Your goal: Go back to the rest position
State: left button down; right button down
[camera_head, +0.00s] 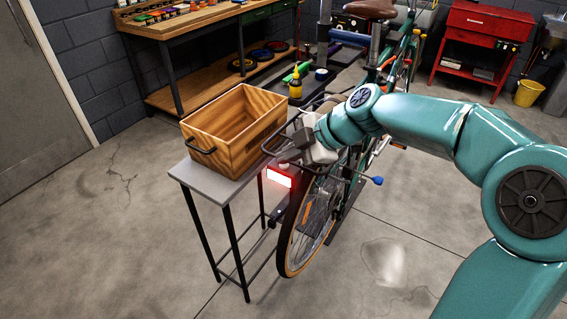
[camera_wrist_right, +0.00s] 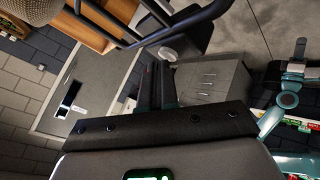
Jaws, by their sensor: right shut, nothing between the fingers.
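My right arm comes in from the right, and its gripper (camera_head: 287,160) is at the rear of the green bicycle, by the black rear rack (camera_head: 270,146) and just above the lit red and white tail light (camera_head: 279,178). The gripper is shut and holds nothing. In the right wrist view the closed fingers (camera_wrist_right: 160,82) show in the middle, with black bars close above them. I cannot tell whether the fingers touch the rack. My left gripper is not in view.
A wooden crate (camera_head: 229,129) stands on a narrow grey table (camera_head: 190,174) left of the gripper. The rear wheel (camera_head: 303,232) is below. A yellow bottle (camera_head: 295,87) stands behind the crate. A workbench (camera_head: 162,30) and a red cabinet (camera_head: 487,24) are farther back. The front floor is clear.

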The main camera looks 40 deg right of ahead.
jog(key=shift+r, duration=0.5)
notch_tip(320, 180, up, 6)
jog(key=p, duration=0.2)
dwell(0.3)
dwell(0.5)
